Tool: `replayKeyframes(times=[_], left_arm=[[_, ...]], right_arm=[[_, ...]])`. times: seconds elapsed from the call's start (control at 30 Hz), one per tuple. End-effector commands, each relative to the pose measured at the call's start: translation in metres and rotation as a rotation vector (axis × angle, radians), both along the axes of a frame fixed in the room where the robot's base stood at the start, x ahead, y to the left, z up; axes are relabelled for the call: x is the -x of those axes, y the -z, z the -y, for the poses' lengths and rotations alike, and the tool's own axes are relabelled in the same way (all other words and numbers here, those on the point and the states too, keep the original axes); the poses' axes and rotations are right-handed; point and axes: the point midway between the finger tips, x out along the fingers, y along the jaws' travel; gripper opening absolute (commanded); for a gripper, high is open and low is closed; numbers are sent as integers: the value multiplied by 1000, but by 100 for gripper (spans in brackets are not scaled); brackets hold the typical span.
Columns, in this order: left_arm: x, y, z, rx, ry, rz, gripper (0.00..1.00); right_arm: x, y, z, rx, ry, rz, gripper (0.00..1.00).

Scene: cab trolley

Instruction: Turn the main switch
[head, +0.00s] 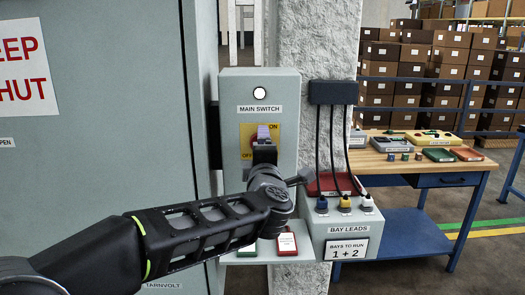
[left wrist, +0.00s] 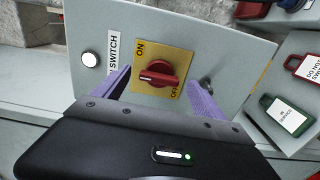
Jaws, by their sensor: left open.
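The main switch is a red rotary knob (left wrist: 155,75) on a yellow plate (left wrist: 145,48) marked ON and OFF. In the left wrist view its handle lies roughly left to right, along the panel's up-down direction. In the head view the knob is mostly hidden behind my gripper, and the yellow plate (head: 246,135) shows around it. My left gripper (head: 263,134) is in front of the plate. In the left wrist view its purple fingers (left wrist: 159,78) are open, one on either side of the knob, with visible gaps. My right gripper is not in view.
A white lamp (head: 260,93) sits above the MAIN SWITCH label. A red tag (head: 287,244) and a green tag (head: 248,250) are below, partly behind my arm. The bay leads box (head: 312,235) with cables stands right. A grey cabinet (head: 110,130) is left, a workbench (head: 455,181) at right.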

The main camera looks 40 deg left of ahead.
Motion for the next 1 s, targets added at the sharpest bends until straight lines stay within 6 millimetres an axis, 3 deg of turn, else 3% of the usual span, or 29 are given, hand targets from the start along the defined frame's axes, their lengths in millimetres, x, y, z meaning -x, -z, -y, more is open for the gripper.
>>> replayKeyframes(times=[0.2, 0.37, 1.0], left_arm=[[30, 1, 23, -1, 1, 2, 81], [43, 1, 33, -1, 0, 0, 81], [44, 1, 35, -8, 4, -9, 81]], right_arm=[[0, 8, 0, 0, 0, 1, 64], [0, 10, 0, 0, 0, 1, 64], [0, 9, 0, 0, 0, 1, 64]])
